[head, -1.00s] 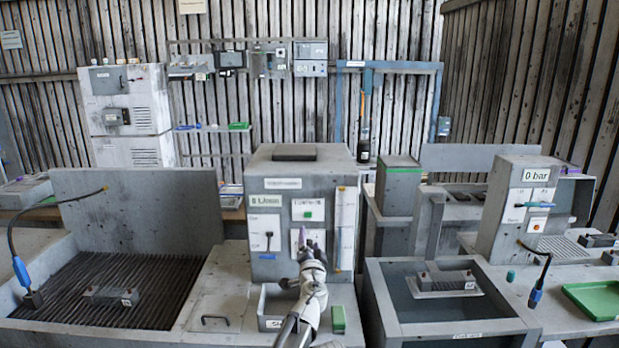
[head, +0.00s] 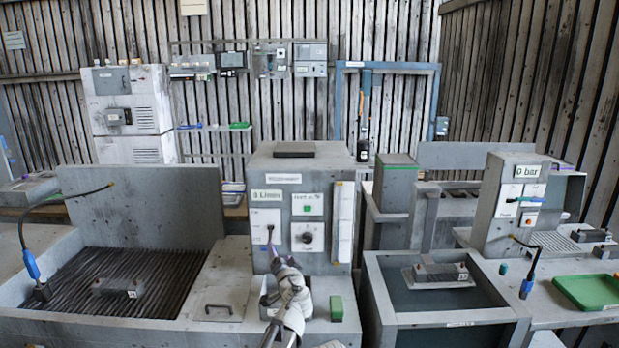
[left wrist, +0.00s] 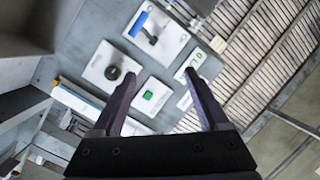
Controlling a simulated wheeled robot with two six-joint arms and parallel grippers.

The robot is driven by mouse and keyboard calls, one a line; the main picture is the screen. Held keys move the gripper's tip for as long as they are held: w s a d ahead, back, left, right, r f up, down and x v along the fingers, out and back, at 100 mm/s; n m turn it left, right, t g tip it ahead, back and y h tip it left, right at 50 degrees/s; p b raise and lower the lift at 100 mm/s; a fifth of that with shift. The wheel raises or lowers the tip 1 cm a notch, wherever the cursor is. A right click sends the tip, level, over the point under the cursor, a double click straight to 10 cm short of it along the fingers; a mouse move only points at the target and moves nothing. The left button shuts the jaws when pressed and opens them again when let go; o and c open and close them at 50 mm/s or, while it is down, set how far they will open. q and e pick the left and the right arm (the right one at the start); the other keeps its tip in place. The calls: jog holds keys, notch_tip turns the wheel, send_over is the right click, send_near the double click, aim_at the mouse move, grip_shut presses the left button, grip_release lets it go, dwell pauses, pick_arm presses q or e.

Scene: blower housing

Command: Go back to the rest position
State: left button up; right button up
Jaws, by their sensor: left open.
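My left gripper (head: 273,256) is in front of the lower left of the grey control cabinet (head: 288,183). In the left wrist view its two dark fingers (left wrist: 163,76) are apart, with nothing between them. The cabinet front carries a black round knob (head: 307,237), a green button (head: 308,209) and a lever switch (head: 270,232). The gripper is below the lever switch; I cannot tell whether it touches the cabinet. In the left wrist view the knob (left wrist: 113,73), button (left wrist: 149,96) and lever (left wrist: 148,36) lie beyond the fingers. My right gripper is not in view.
A ribbed basin (head: 140,290) with a grey block and blue-handled hose stands left. A tank (head: 385,300) stands right of the cabinet. A green block (head: 336,308) sits on the cabinet's ledge. A green tray (head: 590,291) lies far right.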

pick_arm(q)
jog(key=s+a+f+n+g, duration=0.3)
jog(key=s+a+f+g, duration=0.4)
jog(key=s, duration=0.3)
jog(key=s+a+f+n+g, duration=0.4)
jog(key=s+a+f, duration=0.2)
jog(key=s+f, duration=0.4)
jog(key=s+d+f+g+h, duration=0.3)
jog(key=s+d+g+h, duration=0.1)
jog(key=s, duration=0.6)
jog(key=s+d+m+g, duration=0.1)
jog(key=s+d+m, duration=0.1)
jog(key=d, duration=0.3)
jog(key=s+d+m, duration=0.2)
jog(key=s+d, duration=0.2)
jog(key=d, duration=0.2)
jog(key=shift+s+d+g+y, duration=0.3)
jog(key=shift+s+g+y, duration=0.05)
jog(key=shift+g+y, duration=0.05)
jog(key=shift+f, duration=0.1)
